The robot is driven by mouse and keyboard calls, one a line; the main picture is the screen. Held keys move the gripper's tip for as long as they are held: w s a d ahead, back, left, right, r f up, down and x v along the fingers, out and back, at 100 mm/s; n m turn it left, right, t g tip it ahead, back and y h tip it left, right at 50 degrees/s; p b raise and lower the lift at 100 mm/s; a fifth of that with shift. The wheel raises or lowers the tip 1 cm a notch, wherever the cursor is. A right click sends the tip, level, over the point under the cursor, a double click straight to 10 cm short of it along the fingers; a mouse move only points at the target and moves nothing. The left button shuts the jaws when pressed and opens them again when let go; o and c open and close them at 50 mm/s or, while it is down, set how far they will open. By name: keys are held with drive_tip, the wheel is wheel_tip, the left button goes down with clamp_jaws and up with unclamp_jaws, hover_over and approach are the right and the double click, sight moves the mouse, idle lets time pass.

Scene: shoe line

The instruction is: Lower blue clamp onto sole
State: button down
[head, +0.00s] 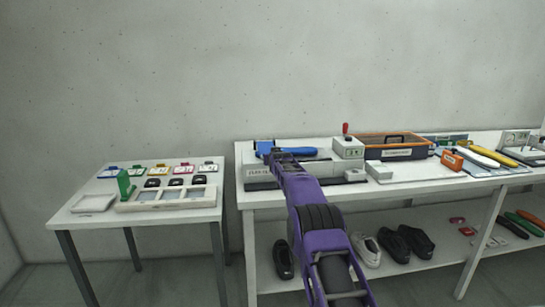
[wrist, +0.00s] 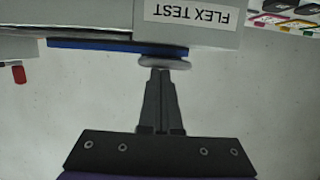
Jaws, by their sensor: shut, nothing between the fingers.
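The blue clamp (head: 298,151) is a long bar on top of the grey flex-test machine (head: 262,170), at the left end of the bench. In the wrist view the blue clamp (wrist: 105,46) is a thin strip along the machine's edge, beside its "FLEX TEST" label. A pale rounded piece (wrist: 165,62) sits at the clamp's end; I cannot tell if it is the sole. My gripper (wrist: 161,72) is shut and empty, its tips close to this pale piece; contact is unclear. In the head view my purple arm hides part of the machine and clamp.
A grey box with a red-knobbed lever (head: 346,130) stands right of the clamp. An orange-edged case (head: 394,152) is farther right. A side table (head: 95,219) at left holds trays and coloured tags. Shoes (head: 366,248) lie on the shelf below.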

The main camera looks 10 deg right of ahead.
wheel_tip(320, 180, down, 4)
drive_tip(key=shift+s+r, duration=0.15)
drive_tip(key=shift+r, duration=0.15)
idle(0.3)
wheel_tip(320, 180, up, 6)
drive_tip(key=r, duration=0.1)
drive_tip(key=s+f+b, duration=0.2)
drive_tip(key=s+f, duration=0.5)
drive_tip(key=shift+f, duration=0.15)
idle(0.4)
